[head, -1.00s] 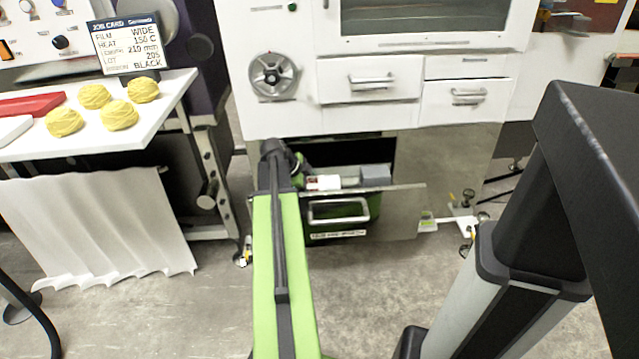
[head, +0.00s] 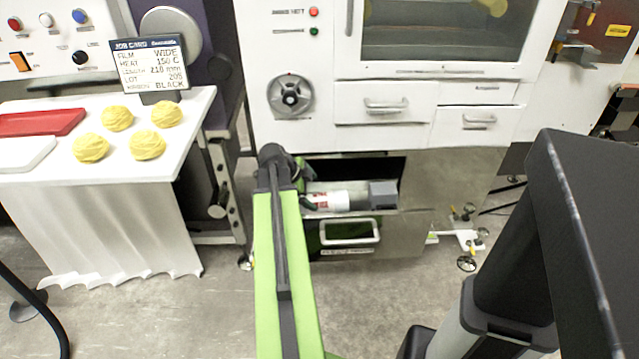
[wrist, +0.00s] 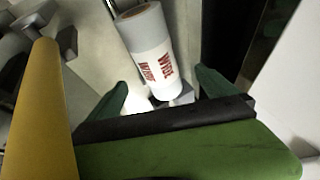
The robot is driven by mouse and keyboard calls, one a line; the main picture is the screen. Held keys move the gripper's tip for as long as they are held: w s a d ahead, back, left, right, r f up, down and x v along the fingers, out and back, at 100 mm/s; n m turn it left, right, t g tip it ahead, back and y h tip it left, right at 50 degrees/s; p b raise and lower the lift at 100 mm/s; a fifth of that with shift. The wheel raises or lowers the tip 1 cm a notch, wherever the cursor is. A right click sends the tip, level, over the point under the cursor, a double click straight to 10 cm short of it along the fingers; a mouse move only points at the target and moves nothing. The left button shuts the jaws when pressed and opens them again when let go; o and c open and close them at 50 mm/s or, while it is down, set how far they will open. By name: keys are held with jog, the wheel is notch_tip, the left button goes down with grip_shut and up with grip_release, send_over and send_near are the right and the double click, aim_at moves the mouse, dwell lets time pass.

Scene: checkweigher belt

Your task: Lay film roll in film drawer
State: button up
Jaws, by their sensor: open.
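The film roll (head: 328,200), white with red lettering, lies in the open film drawer (head: 405,225) below the white machine. In the wrist view the roll (wrist: 152,50) shows a brown core end and the red word WIDE. The drawer's handle is on its front. My gripper (wrist: 160,90) is open, with its green fingers on either side of the roll's near end; I cannot tell whether they touch it. In the head view my arm partly hides the gripper (head: 302,182) at the drawer's left end.
A grey block (head: 383,194) sits at the right of the drawer. A white table (head: 60,170) at left holds several yellow balls (head: 147,145), a red tray (head: 42,122) and a job card (head: 148,62). A yellow bar (wrist: 42,110) runs along the wrist view's left.

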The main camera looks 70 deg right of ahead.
jog(key=p+v, duration=0.6)
jog(key=v, duration=0.3)
jog(key=shift+s+a+r, duration=0.25)
jog(key=shift+a+r, duration=0.05)
jog(key=shift+a, duration=0.15)
